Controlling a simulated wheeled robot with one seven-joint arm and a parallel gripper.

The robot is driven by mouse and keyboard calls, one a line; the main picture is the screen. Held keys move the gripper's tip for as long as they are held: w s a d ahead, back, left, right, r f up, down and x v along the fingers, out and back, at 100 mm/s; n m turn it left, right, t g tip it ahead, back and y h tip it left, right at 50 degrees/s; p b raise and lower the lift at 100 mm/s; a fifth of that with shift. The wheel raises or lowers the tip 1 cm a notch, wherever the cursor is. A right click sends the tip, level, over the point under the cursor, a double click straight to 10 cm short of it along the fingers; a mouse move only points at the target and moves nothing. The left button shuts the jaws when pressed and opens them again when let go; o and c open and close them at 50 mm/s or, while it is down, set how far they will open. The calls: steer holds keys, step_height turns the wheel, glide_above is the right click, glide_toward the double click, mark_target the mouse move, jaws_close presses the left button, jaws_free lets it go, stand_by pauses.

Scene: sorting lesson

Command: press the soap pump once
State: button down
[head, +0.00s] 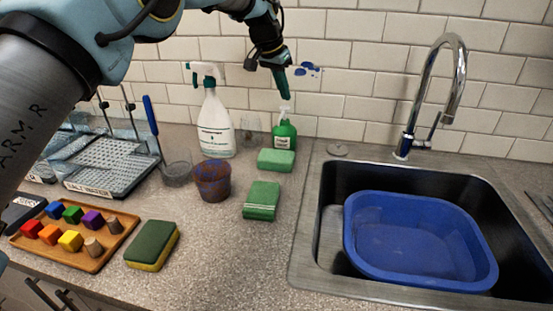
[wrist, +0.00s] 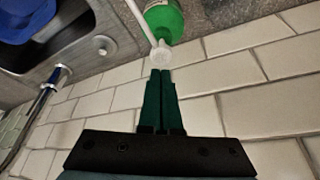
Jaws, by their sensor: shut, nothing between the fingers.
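The soap pump is a green bottle (head: 285,134) with a white pump head (head: 285,112), upright on the counter against the tiled wall, left of the sink. My gripper (head: 284,89) is shut and empty, its green fingers pointing down just above the pump head. In the wrist view the shut fingertips (wrist: 160,74) lie close to the round white pump top (wrist: 162,58), with the green bottle (wrist: 164,20) beyond. I cannot tell whether the fingertips touch the pump top.
A white spray bottle (head: 215,124) stands left of the soap. Green sponges (head: 276,161) lie in front. A tray of blocks (head: 104,254) is at left.

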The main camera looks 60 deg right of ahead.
step_height(320, 180, up, 6)
steer(key=p, duration=0.5)
steer(key=shift+f, duration=0.2)
